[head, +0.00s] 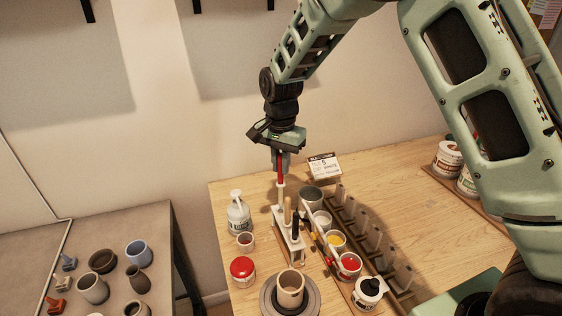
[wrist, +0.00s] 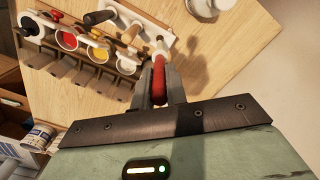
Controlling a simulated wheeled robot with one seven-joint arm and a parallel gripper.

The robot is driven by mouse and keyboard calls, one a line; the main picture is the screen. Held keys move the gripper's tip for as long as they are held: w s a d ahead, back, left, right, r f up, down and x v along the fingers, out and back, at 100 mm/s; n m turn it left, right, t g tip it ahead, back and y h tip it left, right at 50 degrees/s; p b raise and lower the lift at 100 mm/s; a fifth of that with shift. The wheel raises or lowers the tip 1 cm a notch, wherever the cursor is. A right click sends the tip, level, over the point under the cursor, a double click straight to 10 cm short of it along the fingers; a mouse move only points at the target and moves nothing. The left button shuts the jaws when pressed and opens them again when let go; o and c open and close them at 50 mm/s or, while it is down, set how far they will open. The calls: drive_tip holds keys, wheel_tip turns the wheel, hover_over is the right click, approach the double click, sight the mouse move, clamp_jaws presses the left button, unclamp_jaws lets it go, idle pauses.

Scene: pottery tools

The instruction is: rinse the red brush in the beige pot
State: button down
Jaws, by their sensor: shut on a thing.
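The red brush (head: 280,172) hangs upright from my gripper (head: 281,158), which is shut on its red handle. Its pale lower part reaches down to the far end of the white tool stand (head: 290,236); I cannot tell whether the tip is in the stand or just above it. In the wrist view the red handle (wrist: 159,80) lies between my two fingers, near the stand's end. The beige pot (head: 290,291) stands upright on a grey round wheel (head: 268,303) at the table's front, apart from the brush. The wrist view does not show the pot.
The stand also holds a wooden-handled tool (head: 288,211) and a black-handled one (head: 296,224). Paint cups, one yellow (head: 336,241) and one red (head: 350,264), line its right.

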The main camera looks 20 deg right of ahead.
sight(281, 183)
drive_tip(key=shift+f, duration=0.15)
drive_tip(key=shift+f+b, duration=1.05)
drive_tip(key=shift+f, duration=0.8)
drive_tip(key=shift+f+b, duration=1.5)
drive_tip(key=shift+f, duration=1.55)
idle(0.7)
drive_tip(key=c, duration=1.3)
unclamp_jaws()
drive_tip(key=shift+c, duration=0.2)
wheel_tip(281, 183, up, 18)
drive_tip(key=b, duration=0.3)
drive_tip(key=shift+f+b, duration=0.25)
drive_tip(key=shift+b, duration=0.1)
